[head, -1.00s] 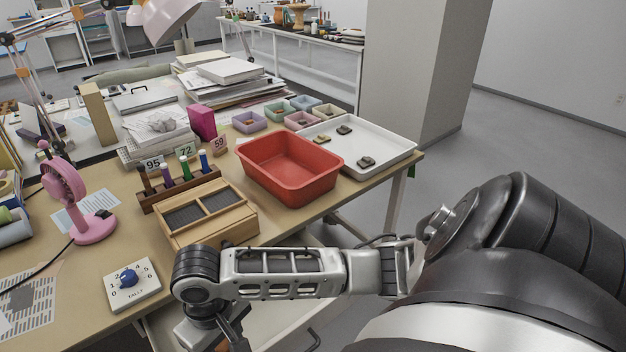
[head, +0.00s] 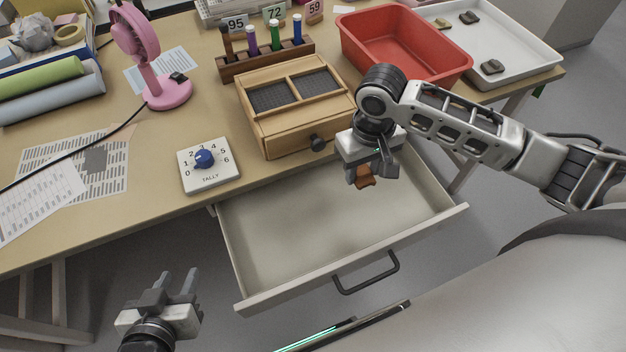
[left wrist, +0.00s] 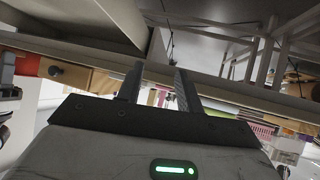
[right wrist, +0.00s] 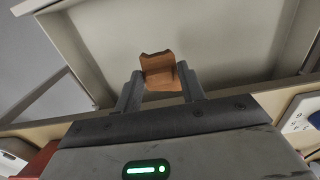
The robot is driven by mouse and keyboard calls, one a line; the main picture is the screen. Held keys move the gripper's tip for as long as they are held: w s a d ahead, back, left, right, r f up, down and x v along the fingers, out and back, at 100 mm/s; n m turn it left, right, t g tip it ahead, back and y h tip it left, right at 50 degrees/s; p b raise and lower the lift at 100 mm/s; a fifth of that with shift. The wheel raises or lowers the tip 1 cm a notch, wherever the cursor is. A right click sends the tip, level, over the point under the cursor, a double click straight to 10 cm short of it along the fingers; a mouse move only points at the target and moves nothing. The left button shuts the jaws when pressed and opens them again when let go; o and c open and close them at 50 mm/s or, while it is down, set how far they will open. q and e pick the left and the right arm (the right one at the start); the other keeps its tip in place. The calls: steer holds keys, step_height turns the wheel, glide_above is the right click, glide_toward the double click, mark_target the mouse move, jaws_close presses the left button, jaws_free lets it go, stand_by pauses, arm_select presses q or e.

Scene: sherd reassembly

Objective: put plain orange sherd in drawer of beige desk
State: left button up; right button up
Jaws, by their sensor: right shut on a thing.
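The plain orange sherd (head: 365,182) is held in my right gripper (head: 372,172), which is shut on it. In the right wrist view the sherd (right wrist: 160,71) sits between the two fingertips, with the pale drawer interior behind it. The drawer (head: 300,232) of the beige desk (head: 120,199) is pulled out and looks empty. The right gripper and sherd are above the drawer's back right part, apart from its floor. My left gripper (head: 176,287) is open and empty, left of the drawer's front and clear of the desk.
A small wooden box (head: 300,130) with a dark knob stands at the desk edge behind the drawer. A tally dial (head: 209,164) lies left of it. A red bin (head: 400,45) and a white tray (head: 520,60) stand at the back right. The drawer's black handle (head: 367,275) projects forward.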

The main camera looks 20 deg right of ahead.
steer(key=shift+w+d+f, duration=0.15)
steer(key=shift+d+f, duration=0.1)
steer(key=shift+f, duration=0.25)
steer(key=a+f, duration=0.3)
steer(key=a, duration=0.5)
steer(key=b, duration=0.1)
glide_above(304, 231)
steer(key=d, duration=0.1)
step_height(304, 231, down, 5)
steer(key=shift+r, duration=0.1)
steer(key=shift+a+f, duration=0.35)
steer(key=shift+f, duration=0.15)
steer(key=shift+a+f+b, duration=0.15)
steer(key=shift+f+b, duration=0.15)
steer(key=shift+f, duration=0.6)
steer(key=shift+a+f+b, duration=0.1)
steer(key=shift+f+b, duration=0.2)
steer(key=shift+f, duration=0.55)
steer(key=shift+f, duration=0.15)
steer(key=o, duration=1)
